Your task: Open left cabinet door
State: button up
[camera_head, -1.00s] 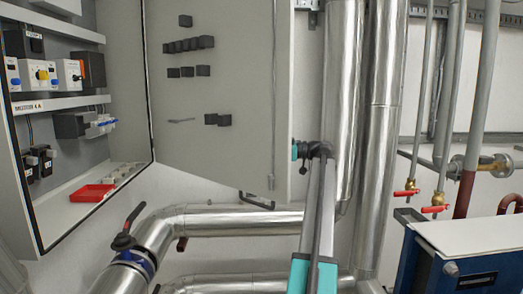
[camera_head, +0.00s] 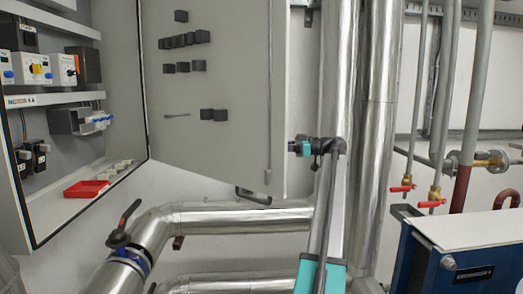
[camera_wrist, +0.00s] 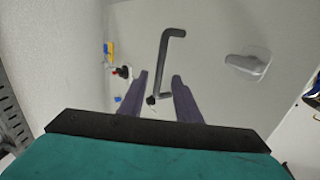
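The cabinet door (camera_head: 222,100) stands swung wide open in the head view, its inner side with several black blocks facing me. The open cabinet (camera_head: 75,140) is to its left. My gripper (camera_head: 292,146) is at the door's right edge, pointing left. In the wrist view a dark grey bar handle (camera_wrist: 163,62) stands on a pale panel. My gripper (camera_wrist: 159,78) is open there, its two fingers apart, with the lower part of the handle showing between them. I cannot tell whether they touch it. The handle is hidden in the head view.
Shiny vertical pipes (camera_head: 340,70) stand right behind my arm. A blue box (camera_head: 445,265) stands at lower right. The cabinet holds devices and a red tray (camera_head: 86,189). A silver latch (camera_wrist: 248,64) shows in the wrist view.

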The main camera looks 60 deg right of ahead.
jog(key=p+v, duration=0.7)
jog(key=v, duration=0.1)
dwell(0.5)
jog(key=shift+s+d, duration=0.1)
jog(key=shift+s, duration=0.1)
